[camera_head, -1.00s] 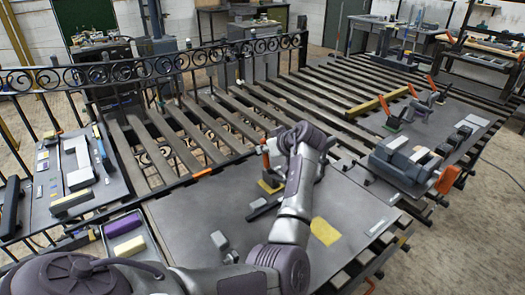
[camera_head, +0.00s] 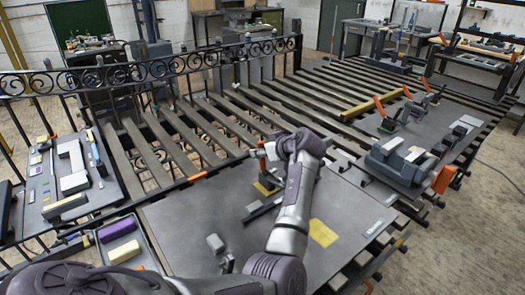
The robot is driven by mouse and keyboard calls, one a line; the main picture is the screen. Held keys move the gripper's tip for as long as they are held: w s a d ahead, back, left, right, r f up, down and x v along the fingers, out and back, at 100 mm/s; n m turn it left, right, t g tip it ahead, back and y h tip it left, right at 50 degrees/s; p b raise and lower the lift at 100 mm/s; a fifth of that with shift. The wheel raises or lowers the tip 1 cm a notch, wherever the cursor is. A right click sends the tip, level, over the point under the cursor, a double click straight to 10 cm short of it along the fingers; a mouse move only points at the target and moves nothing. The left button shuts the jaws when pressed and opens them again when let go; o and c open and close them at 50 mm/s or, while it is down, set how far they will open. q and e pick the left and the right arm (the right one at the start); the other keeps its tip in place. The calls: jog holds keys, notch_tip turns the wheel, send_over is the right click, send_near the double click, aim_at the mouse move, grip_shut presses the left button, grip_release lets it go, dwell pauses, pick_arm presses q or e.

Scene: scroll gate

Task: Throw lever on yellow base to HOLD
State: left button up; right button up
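A small yellow base (camera_head: 267,188) sits on the grey table plate, partly behind my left arm. A lever with an orange-red handle (camera_head: 261,158) stands up from it, close to upright. My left gripper (camera_head: 268,151) is at the upper end of the lever, at or very near the handle. The wrist hides most of the fingers, so I cannot tell whether they are open, shut or touching it. No HOLD mark is readable. My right gripper is not in view.
Other orange-handled levers (camera_head: 380,107) and a clamp-like grey device (camera_head: 400,160) stand to the right. A scrolled black railing (camera_head: 150,68) runs behind. A tray with purple and yellow blocks (camera_head: 118,229) is at left.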

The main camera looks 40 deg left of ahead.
pick_arm(q)
jog(key=shift+d, duration=0.1)
jog(key=v, duration=0.7)
jog(key=shift+s+d+r, duration=0.1)
